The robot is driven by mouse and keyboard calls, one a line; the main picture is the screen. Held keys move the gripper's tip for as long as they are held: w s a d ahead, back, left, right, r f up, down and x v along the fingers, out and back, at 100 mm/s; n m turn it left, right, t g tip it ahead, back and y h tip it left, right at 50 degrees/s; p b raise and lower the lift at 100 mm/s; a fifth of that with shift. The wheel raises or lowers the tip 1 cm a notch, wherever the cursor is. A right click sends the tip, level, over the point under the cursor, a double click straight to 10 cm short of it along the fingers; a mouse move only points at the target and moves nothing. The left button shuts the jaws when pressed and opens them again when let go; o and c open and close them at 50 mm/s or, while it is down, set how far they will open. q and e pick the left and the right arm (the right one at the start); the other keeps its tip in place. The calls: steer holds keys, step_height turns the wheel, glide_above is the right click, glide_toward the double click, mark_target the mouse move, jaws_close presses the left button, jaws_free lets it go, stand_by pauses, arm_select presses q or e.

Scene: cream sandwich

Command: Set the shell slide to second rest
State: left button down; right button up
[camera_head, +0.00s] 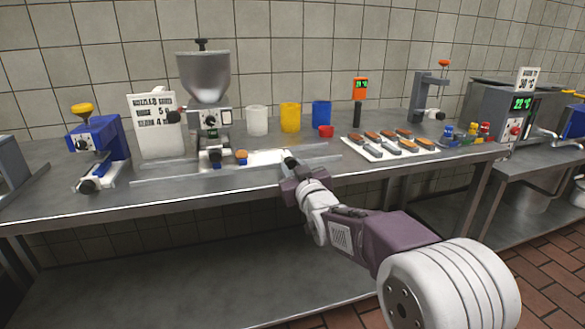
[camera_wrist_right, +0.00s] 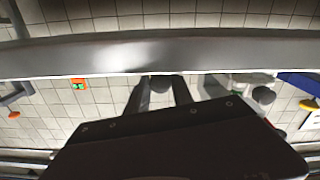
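The shell slide is a pale flat plate (camera_head: 262,158) lying between metal rails (camera_head: 225,173) on the steel bench, to the right of the depositor (camera_head: 206,100) with its grey hopper. A small orange-brown piece (camera_head: 241,157) is by the depositor's foot. My right gripper (camera_head: 289,163) is at the slide's right end, at the rails. My left gripper is not in view.
White, yellow (camera_head: 290,117) and blue (camera_head: 321,114) cups and a small red cup (camera_head: 326,131) stand behind the rails. A white tray (camera_head: 362,149) of filled shells lies to the right. A sign (camera_head: 157,126) and a blue device (camera_head: 97,140) stand left. The bench front is clear.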

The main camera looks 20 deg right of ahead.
jaws_close()
stand_by(1.1)
